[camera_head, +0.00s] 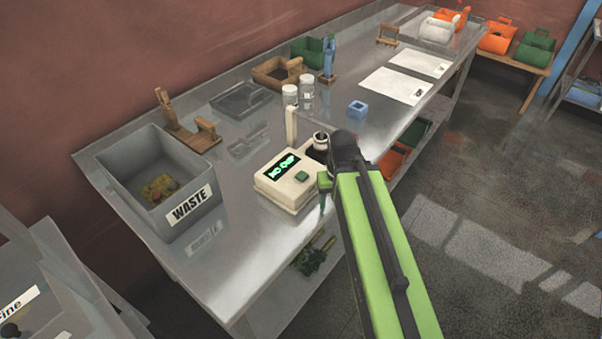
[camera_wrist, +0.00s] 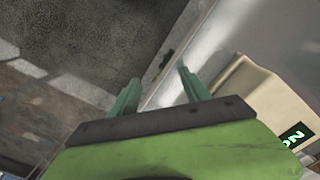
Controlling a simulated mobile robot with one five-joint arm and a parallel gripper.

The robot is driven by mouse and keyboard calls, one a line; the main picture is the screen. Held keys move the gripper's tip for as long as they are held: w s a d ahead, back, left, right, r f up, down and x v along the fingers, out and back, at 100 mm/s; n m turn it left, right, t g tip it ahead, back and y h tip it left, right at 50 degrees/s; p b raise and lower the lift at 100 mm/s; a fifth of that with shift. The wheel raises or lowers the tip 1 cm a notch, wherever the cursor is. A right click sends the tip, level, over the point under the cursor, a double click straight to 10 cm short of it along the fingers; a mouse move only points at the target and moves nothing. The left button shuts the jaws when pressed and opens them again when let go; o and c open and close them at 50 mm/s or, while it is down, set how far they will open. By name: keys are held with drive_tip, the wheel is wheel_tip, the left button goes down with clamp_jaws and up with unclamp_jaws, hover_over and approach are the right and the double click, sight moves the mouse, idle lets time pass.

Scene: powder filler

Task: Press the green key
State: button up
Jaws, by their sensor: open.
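The green key (camera_head: 302,176) is a small raised square on the cream powder filler (camera_head: 283,192), in front of its black display with green text reading "NO CUP". My gripper (camera_head: 323,184) is just to the right of the filler, at the front edge of the bench, and my green arm hides part of it. In the wrist view the two green fingers of my gripper (camera_wrist: 160,90) are apart with nothing between them. The filler's corner and display (camera_wrist: 292,134) show at the right of that view. The green key does not show there.
The metal bench (camera_head: 262,245) carries a grey WASTE bin (camera_head: 158,206) left of the filler. A small cup-like metal piece (camera_head: 321,140) sits at the filler's right side.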

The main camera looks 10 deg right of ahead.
clamp_jaws()
idle(0.3)
idle(1.4)
